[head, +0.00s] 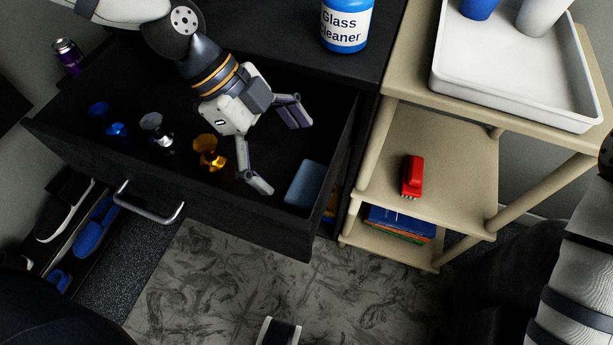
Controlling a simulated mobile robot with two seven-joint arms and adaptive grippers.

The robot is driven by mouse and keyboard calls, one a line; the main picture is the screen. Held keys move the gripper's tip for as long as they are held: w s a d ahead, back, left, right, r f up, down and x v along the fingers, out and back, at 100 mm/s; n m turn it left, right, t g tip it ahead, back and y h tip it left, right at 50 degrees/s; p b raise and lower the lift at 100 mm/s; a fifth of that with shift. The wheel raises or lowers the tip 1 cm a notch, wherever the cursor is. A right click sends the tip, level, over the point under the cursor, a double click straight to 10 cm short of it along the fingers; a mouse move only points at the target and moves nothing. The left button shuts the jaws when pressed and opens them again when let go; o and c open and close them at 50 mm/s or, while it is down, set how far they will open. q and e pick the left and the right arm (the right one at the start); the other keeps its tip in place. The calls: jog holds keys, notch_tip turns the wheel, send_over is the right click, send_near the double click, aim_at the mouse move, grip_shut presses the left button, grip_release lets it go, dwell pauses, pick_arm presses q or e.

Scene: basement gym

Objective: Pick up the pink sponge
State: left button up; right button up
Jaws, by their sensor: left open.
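I see no pink sponge in this view. A flat blue-grey block, sponge-like in shape (304,183), lies in the right front corner of the open black drawer (200,190). My left gripper (285,155) reaches down into the drawer. Its two fingers are spread apart with nothing between them, just to the left of and behind the blue-grey block. One fingertip is close to the block's left edge; I cannot tell whether it touches.
Gold (210,152), silver (152,126) and blue (117,130) trophy-like pieces stand in the drawer left of my gripper. A glass cleaner bottle (346,25) and purple can (69,55) stand behind. A beige shelf (440,150) at right holds a white tray (520,112) and red object (412,176).

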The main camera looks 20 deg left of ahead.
aim_at(310, 183)
pick_arm(q)
jog(key=x, duration=0.7)
jog(key=shift+f+b, duration=0.3)
jog(key=shift+b, duration=0.1)
jog(key=shift+d+f, duration=0.3)
jog(key=shift+f, duration=0.05)
jog(key=c, duration=1)
pick_arm(e)
jog(key=shift+s+f+g, duration=0.3)
jog(key=shift+s+f, duration=0.35)
jog(key=shift+f, duration=0.05)
pick_arm(q)
jog(key=shift+c, duration=0.3)
jog(key=shift+r, duration=0.1)
jog(key=shift+a+r, duration=0.15)
jog(key=shift+r, duration=0.1)
notch_tip(310, 183, up, 11)
jog(key=p, duration=0.2)
jog(key=a, duration=1.9)
jog(key=shift+w+a, duration=0.4)
pick_arm(e)
jog(key=shift+t, duration=0.6)
jog(key=w+r, duration=0.3)
